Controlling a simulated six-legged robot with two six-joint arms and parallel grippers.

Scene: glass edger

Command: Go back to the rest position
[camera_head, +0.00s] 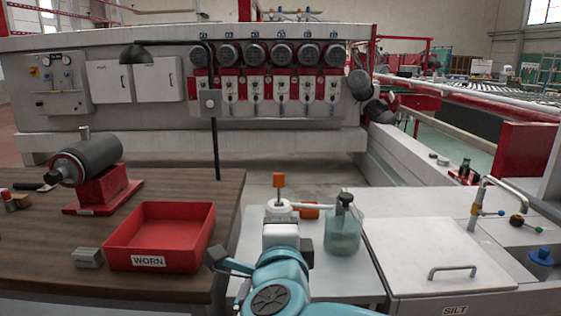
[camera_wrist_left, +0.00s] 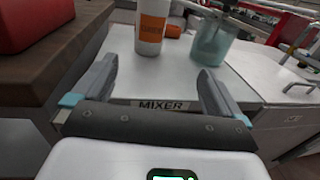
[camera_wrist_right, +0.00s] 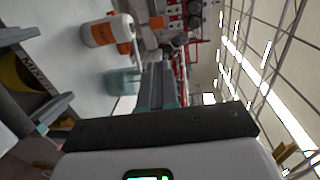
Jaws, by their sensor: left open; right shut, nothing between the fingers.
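My left gripper (camera_head: 261,254) is in the lower middle of the head view, open and empty, in front of the white mixer stand (camera_head: 257,232). Its spread fingers also show in the left wrist view (camera_wrist_left: 158,78), around empty space above the stand's MIXER label (camera_wrist_left: 164,105). Beyond them, apart, are a white bottle with an orange label (camera_wrist_left: 152,28) and a translucent teal jug (camera_wrist_left: 211,45). My right gripper (camera_wrist_right: 161,84) is shut and empty in its own wrist view, near the jug in the picture; I cannot make it out in the head view.
A red WORN tray (camera_head: 160,262) and a grey block (camera_head: 88,257) sit on the wooden bench (camera_head: 226,200) at left. A motor-like cylinder on a red base (camera_head: 102,186) stands behind. At right are a SILT lid (camera_head: 420,247) and a tap (camera_head: 477,205). The edging machine (camera_head: 280,132) fills the back.

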